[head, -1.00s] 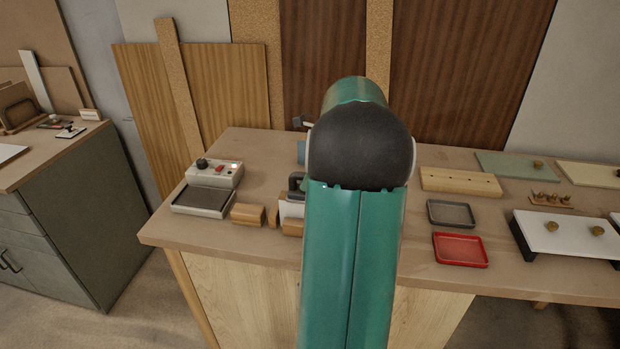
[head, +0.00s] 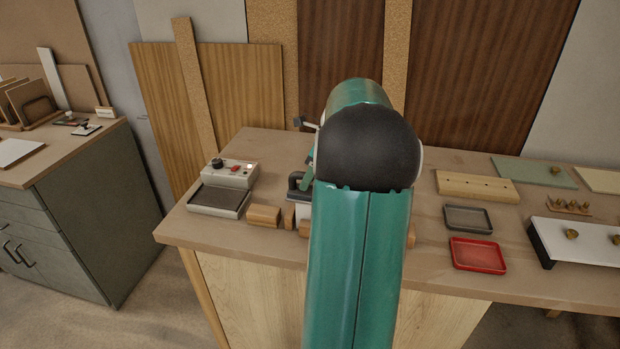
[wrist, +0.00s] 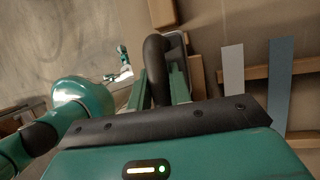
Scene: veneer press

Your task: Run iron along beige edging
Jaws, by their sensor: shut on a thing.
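In the wrist view, my gripper (wrist: 161,78) is shut on the black looped handle of the iron (wrist: 154,58). Part of the iron's grey body shows beside the handle; its underside is hidden. A pale strip (wrist: 233,68) and a blue-grey strip (wrist: 281,80) lie to the right, across wooden bars and apart from the iron. I cannot tell whether the pale one is the beige edging. In the head view, the iron's dark handle (head: 297,182) shows just left of my arm, above a white piece (head: 304,211). My gripper is hidden there by my arm.
A control box with a dark plate (head: 218,201) stands at the bench's left end. Wooden blocks (head: 265,215) lie near the iron. Right of my arm are a grey tray (head: 468,217), a red tray (head: 478,255) and a drilled wooden block (head: 477,187). Panels lean behind the bench.

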